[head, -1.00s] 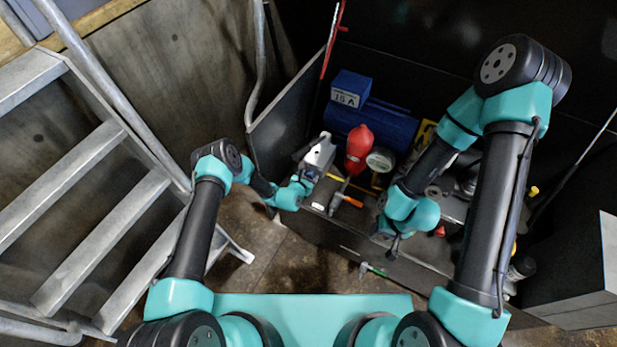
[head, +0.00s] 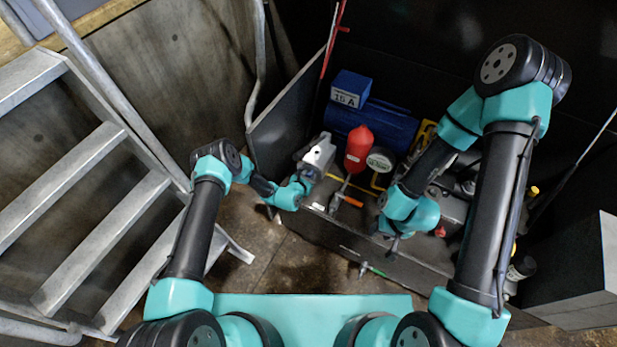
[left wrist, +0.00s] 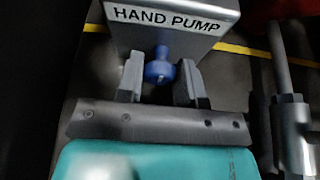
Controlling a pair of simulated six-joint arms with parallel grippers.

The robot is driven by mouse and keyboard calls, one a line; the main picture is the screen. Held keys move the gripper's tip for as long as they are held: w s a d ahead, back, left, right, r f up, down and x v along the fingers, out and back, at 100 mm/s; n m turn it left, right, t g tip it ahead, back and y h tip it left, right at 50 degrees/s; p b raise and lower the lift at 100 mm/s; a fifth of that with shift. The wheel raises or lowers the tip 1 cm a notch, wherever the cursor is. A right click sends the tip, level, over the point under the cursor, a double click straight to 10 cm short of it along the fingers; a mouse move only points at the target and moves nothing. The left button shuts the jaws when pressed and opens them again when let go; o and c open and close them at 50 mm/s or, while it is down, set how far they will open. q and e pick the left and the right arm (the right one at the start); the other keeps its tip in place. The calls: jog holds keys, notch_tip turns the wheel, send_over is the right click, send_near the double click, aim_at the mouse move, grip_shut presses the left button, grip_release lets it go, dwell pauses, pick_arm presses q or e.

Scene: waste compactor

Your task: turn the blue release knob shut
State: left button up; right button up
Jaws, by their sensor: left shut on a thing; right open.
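The blue release knob (left wrist: 160,68) sticks out below the "HAND PUMP" label on the front of a grey pump box (left wrist: 180,35). My left gripper (left wrist: 160,80) has one finger on each side of the knob and is shut on it. The pump box also shows in the head view (head: 319,150), with my left gripper (head: 310,174) at its near side; the knob is hidden there. My right gripper (head: 396,242) is open, apart from the knob, over the near right part of the bench.
A red cylinder (head: 359,148), a round gauge (head: 380,160) and an orange-handled lever (head: 352,201) stand right of the pump. A blue tank (head: 375,125) lies behind. A green-handled valve (head: 373,269) sits on the front face. Metal stairs (head: 90,190) are at left.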

dwell(0.4)
pick_arm(q)
jog(key=o, duration=0.9)
jog(key=v, duration=1.7)
jog(key=shift+a+r, duration=0.15)
jog(key=shift+a, duration=0.1)
